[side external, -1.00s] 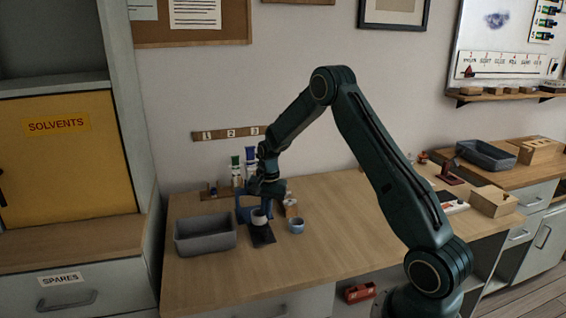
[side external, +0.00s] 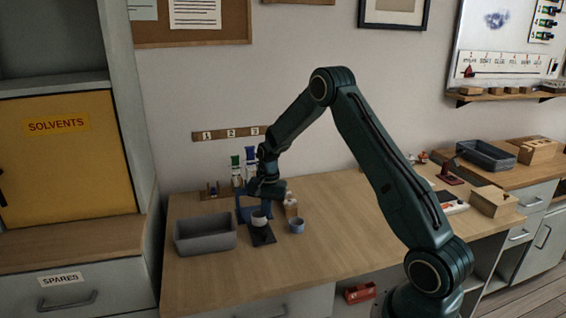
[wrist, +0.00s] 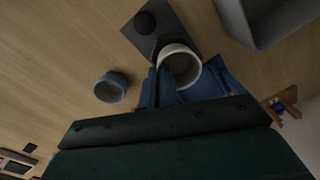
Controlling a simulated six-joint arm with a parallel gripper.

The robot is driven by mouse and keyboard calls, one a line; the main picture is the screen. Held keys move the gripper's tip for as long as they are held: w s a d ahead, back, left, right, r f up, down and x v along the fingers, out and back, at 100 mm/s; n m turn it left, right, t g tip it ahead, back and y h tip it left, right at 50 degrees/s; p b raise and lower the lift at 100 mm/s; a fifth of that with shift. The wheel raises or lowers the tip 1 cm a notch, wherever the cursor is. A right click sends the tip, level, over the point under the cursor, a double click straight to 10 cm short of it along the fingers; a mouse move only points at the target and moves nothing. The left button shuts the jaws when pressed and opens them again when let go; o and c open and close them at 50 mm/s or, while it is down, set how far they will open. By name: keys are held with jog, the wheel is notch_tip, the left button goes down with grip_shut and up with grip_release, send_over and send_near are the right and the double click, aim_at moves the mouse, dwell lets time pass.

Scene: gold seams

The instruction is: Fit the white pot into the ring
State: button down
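The white pot (side external: 259,218) stands at the back end of a dark plate (side external: 263,237) on the bench. In the wrist view the white pot (wrist: 181,62) shows its open rim, with the dark plate (wrist: 180,25) beyond it. A round dark shape (wrist: 145,22) lies on the plate; I cannot tell whether it is the ring. My gripper (wrist: 180,82) is right behind the pot, with blue parts at both sides of it. In the side view my gripper (side external: 256,209) is at the pot. Whether it clasps the pot is not clear.
A small blue pot (side external: 296,226) stands to the right; it also shows in the wrist view (wrist: 110,88). A grey bin (side external: 205,234) is to the left. A bottle (side external: 291,205) and a rack with green and blue tops (side external: 243,170) stand behind.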

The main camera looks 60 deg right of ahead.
jog(key=shift+f, duration=1.15)
dwell(2.7)
jog(key=c, duration=1.6)
grip_release()
jog(key=shift+r, duration=0.2)
jog(key=shift+s+d+r, duration=0.1)
jog(key=shift+s+r, duration=0.05)
jog(key=shift+r, duration=2.2)
notch_tip(320, 180, up, 14)
jog(key=shift+s+d, duration=0.25)
jog(key=shift+s, duration=0.1)
jog(key=shift+f, duration=0.15)
